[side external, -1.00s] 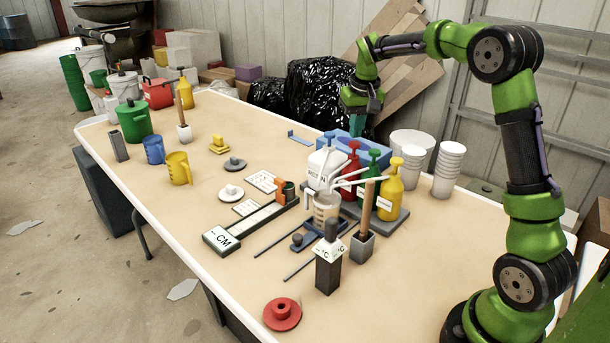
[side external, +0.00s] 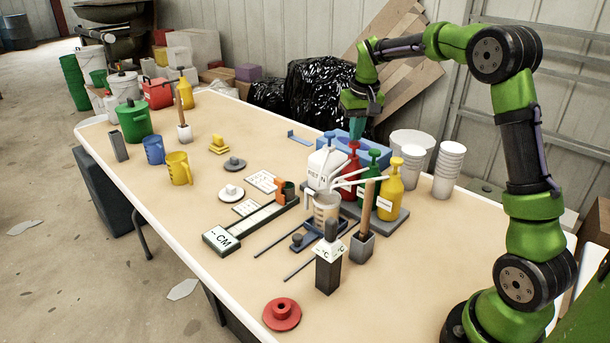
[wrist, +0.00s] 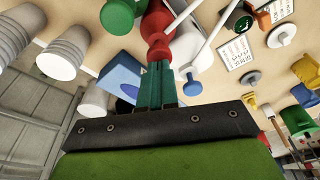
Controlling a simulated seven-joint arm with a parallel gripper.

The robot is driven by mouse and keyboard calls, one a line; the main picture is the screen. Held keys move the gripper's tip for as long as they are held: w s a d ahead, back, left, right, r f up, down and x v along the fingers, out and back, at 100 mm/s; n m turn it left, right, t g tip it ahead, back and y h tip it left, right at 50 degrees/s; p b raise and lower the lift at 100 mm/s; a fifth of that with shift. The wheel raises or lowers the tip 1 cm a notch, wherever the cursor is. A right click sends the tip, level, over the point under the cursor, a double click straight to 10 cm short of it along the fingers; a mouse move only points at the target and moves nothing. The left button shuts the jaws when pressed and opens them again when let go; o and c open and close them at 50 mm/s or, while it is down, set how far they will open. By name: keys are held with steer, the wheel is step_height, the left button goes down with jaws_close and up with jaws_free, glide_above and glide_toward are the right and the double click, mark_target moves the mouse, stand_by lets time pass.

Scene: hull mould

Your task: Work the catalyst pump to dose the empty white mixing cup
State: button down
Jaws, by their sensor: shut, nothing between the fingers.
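Pump bottles stand in a group: a white bottle (side external: 325,166) with a blue pump head, a red bottle (side external: 350,178), a green bottle (side external: 370,180) and a yellow bottle (side external: 389,196). I cannot read which label says catalyst. Their white spouts lean toward a pale, translucent mixing cup (side external: 326,207); its contents are not clear. My gripper (side external: 354,138) is shut and empty, pointing down at the red pump head. In the wrist view its teal fingertips (wrist: 157,66) are at the red pump head (wrist: 158,48), touching or very close; I cannot tell which.
A blue bin (side external: 375,148) stands behind the bottles. White cup stacks (side external: 449,165) and a white tub (side external: 411,143) are to the right. A stick in a grey holder (side external: 362,245) and a dark block (side external: 328,270) stand in front. The front right table is clear.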

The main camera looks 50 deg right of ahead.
steer(key=shift+f, duration=1.55)
steer(key=shift+r, duration=1.9)
steer(key=shift+f, duration=1.9)
steer(key=shift+r, duration=1.9)
